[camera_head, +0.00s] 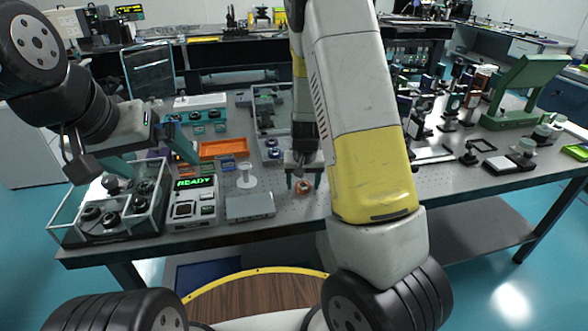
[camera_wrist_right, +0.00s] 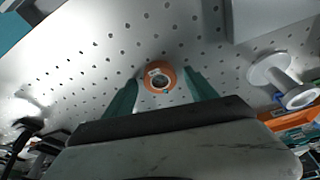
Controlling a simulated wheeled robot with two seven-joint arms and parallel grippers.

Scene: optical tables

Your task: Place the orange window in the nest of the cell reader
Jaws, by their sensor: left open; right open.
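The orange window (camera_head: 303,187) is a small orange ring with a dark centre, lying on the perforated table top near its front edge. In the right wrist view the orange window (camera_wrist_right: 151,69) sits between the green fingers of my right gripper (camera_wrist_right: 160,88), which is open around it. My right gripper (camera_head: 303,178) also shows in the head view, pointing down. A device with a green READY display (camera_head: 194,183), seemingly the cell reader, stands left of it; I cannot make out its nest. My left gripper (camera_head: 157,163) is open and empty, above the table's left part.
A grey box (camera_head: 250,207) and a white spool-shaped stand (camera_head: 246,178) lie between the device and the window. A clear-walled case (camera_head: 75,233) with dark round parts is at the left end. An orange tray (camera_head: 222,148) lies behind. Bare table surrounds the window.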

